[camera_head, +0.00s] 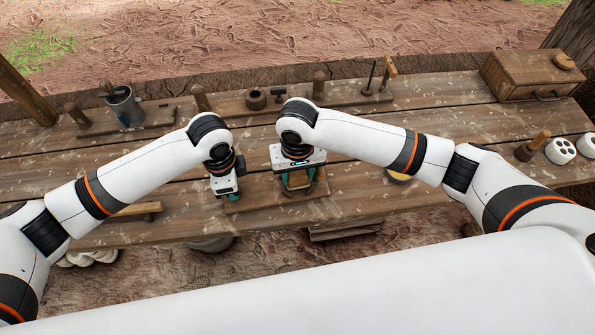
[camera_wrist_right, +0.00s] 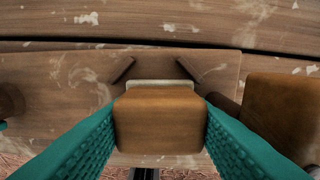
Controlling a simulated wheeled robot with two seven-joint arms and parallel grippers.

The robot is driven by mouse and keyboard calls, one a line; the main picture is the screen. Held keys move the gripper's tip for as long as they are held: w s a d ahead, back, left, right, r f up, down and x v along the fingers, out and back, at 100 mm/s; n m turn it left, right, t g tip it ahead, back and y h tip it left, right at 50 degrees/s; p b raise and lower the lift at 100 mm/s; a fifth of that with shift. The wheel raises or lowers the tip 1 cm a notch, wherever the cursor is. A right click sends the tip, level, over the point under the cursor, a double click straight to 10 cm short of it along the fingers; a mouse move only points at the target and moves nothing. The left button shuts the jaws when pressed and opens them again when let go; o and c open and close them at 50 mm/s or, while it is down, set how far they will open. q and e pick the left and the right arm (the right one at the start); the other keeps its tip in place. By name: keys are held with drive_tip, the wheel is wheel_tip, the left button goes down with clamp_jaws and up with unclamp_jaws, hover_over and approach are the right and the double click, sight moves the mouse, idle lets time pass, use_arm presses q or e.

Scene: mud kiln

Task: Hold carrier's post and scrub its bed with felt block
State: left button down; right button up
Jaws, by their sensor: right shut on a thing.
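A pale felt edge shows on the block's far side. I cannot tell whether the felt touches the bed. My left gripper (camera_head: 227,194) is low at the carrier's left end. Its fingers and the post there are mostly hidden. A rounded brown post (camera_wrist_right: 9,102) shows at the wrist view's left edge.
Behind stand a tool cup (camera_head: 123,106) on a wooden rack, a peg board with a small dark pot (camera_head: 256,99), and a wooden chest (camera_head: 533,75). White pieces (camera_head: 560,150) lie at the right.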

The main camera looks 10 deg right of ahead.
drive_tip(key=shift+a+f, duration=0.1)
drive_tip(key=shift+a, duration=0.25)
drive_tip(key=shift+d, duration=0.4)
idle(0.3)
drive_tip(key=shift+a, duration=0.4)
idle(0.5)
drive_tip(key=shift+d, duration=0.25)
idle(0.7)
drive_tip(key=shift+a, duration=0.25)
drive_tip(key=shift+d, duration=0.2)
idle(0.3)
drive_tip(key=shift+d, duration=0.25)
drive_tip(key=shift+a, duration=0.45)
idle(1.9)
